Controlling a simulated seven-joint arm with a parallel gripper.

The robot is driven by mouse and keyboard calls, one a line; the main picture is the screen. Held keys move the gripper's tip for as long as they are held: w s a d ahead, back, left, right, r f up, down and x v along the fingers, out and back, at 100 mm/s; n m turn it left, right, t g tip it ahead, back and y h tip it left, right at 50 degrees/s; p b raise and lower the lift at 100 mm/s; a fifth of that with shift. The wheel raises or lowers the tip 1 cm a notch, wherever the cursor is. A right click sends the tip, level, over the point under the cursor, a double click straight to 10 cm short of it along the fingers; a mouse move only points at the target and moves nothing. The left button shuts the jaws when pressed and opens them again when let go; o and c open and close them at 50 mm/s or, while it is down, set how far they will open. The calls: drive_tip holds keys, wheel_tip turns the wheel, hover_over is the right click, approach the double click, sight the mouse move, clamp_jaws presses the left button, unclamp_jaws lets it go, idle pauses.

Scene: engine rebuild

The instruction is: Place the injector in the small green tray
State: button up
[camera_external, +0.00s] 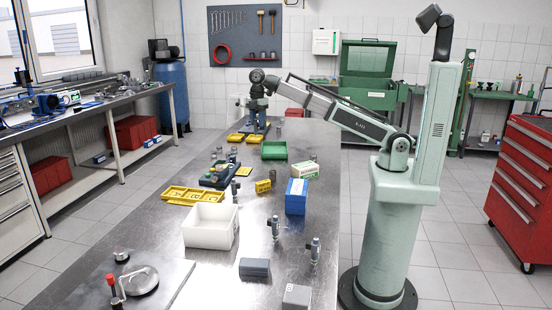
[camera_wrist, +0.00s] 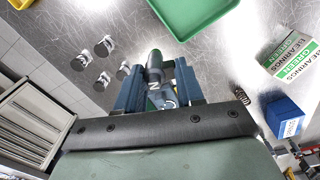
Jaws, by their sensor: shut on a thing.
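My gripper (camera_wrist: 158,85) is shut on a dark grey cylindrical part, the injector (camera_wrist: 154,66), which stands out between the blue fingers in the wrist view. The fingers hide part of it. The small green tray (camera_wrist: 200,32) lies ahead of the fingers at the top of the wrist view, apart from the held part. In the external view the green tray (camera_external: 274,151) sits on the steel bench and looks empty. My gripper (camera_external: 258,104) is above the far part of the bench, beyond the tray.
Yellow trays (camera_external: 235,138) lie near the gripper. A green-and-white bearings box (camera_external: 304,170) and a blue box (camera_external: 296,197) stand nearer than the tray. Several metal pistons (camera_wrist: 103,47) stand left of the fingers in the wrist view. A white bin (camera_external: 210,226) stands nearer the camera.

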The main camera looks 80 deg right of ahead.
drive_tip(key=s+d, duration=0.4)
drive_tip(key=d, duration=0.2)
drive_tip(key=n, duration=0.3)
hover_over(274, 152)
drive_tip(key=shift+s+d+f, duration=0.1)
drive_tip(key=shift+d+f, duration=0.05)
drive_tip(key=shift+f, duration=4.7)
drive_tip(key=shift+f, duration=0.15)
drive_tip(key=o, duration=1)
drive_tip(key=shift+o, duration=0.2)
wheel_tip(274, 152, up, 8)
drive_tip(key=shift+f, duration=0.1)
